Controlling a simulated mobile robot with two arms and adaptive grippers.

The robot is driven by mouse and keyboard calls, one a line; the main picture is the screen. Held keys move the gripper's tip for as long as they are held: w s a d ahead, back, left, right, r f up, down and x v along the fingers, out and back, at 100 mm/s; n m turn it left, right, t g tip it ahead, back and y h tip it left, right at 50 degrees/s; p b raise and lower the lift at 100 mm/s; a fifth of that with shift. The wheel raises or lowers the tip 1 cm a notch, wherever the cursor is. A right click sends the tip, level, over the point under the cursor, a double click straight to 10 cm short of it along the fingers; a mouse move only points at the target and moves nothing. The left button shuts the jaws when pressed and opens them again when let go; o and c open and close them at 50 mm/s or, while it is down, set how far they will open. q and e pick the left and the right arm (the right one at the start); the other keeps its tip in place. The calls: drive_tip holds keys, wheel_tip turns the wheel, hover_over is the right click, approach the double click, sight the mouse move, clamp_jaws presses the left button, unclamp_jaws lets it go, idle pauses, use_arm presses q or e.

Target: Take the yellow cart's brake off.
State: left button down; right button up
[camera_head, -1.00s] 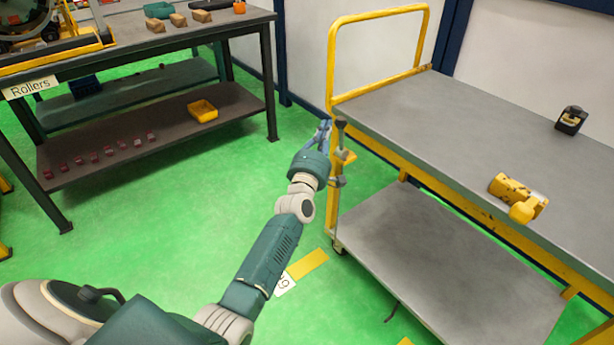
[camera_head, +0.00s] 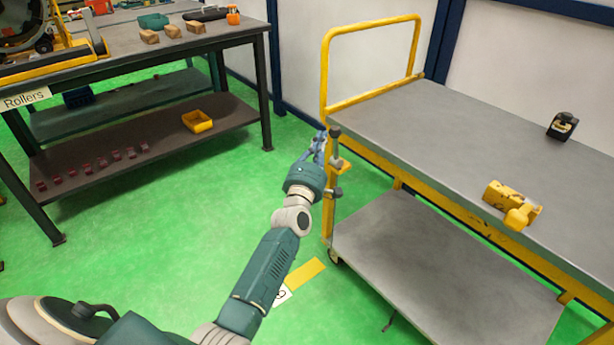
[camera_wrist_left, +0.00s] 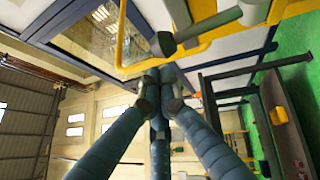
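The yellow cart (camera_head: 324,90) stands at the right, with a grey top deck and a grey lower shelf. A brake lever with a dark knob (camera_head: 335,132) is upright beside its near left corner post, above a yellow bracket (camera_head: 343,165). My left gripper (camera_head: 319,146) is at the left of the lever, close to the knob; touching cannot be told there. In the left wrist view the fingertips (camera_wrist_left: 159,88) meet with nothing seen between them. The lever's dark knob (camera_wrist_left: 163,44) shows just past the tips, apart from them in the picture. My right gripper is out of view.
A yellow tool (camera_head: 511,203) and a small black-and-yellow item (camera_head: 562,126) lie on the cart's deck. A dark workbench (camera_head: 150,68) with a lower shelf and a yellow bin (camera_head: 198,121) stands at the left.

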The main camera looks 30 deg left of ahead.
use_arm(q)
drive_tip(key=v, duration=1)
drive_tip(key=shift+s, duration=0.2)
drive_tip(key=shift+d, duration=0.15)
